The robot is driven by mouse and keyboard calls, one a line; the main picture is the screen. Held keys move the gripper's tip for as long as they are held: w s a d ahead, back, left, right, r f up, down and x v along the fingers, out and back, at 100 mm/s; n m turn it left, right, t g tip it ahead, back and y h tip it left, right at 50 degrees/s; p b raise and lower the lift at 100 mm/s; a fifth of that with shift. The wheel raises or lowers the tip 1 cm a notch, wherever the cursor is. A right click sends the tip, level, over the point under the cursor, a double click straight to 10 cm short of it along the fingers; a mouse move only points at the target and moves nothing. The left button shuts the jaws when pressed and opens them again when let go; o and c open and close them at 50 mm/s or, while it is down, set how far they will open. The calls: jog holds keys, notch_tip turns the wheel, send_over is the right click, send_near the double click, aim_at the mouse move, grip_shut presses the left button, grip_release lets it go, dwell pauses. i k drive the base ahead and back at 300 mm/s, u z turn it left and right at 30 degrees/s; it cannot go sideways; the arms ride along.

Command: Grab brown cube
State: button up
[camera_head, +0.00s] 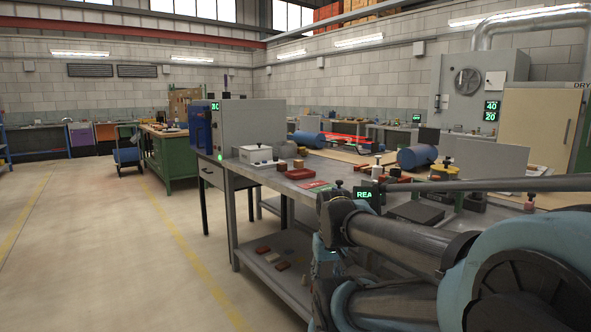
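A small brown cube (298,163) stands on the metal workbench (262,180), near its left end. A redder small block (281,167) sits just left of it. Another brown block (283,266) lies on the bench's lower shelf; I cannot tell whether it is a cube. My arm (390,240) reaches in from the lower right, in front of the bench. I cannot make out my gripper or its fingers in this view. The arm is well apart from the brown cube on the benchtop.
A white box (255,154) and a grey machine (252,124) stand at the bench's left end. Red bricks (300,173), a blue cylinder (417,157) and a dark flat block (415,212) lie on the benchtop. The floor (130,260) at left is clear.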

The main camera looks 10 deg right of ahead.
aim_at(281, 167)
jog(key=u, duration=0.65)
jog(key=k, duration=0.8)
jog(key=u, duration=0.95)
jog(key=k, duration=0.55)
jog(key=u, duration=0.4)
jog(key=i, duration=1)
jog(key=z, duration=0.65)
jog(key=i, duration=1.1)
jog(key=z, duration=1.25)
jog(key=i, duration=1.05)
jog(key=z, duration=0.65)
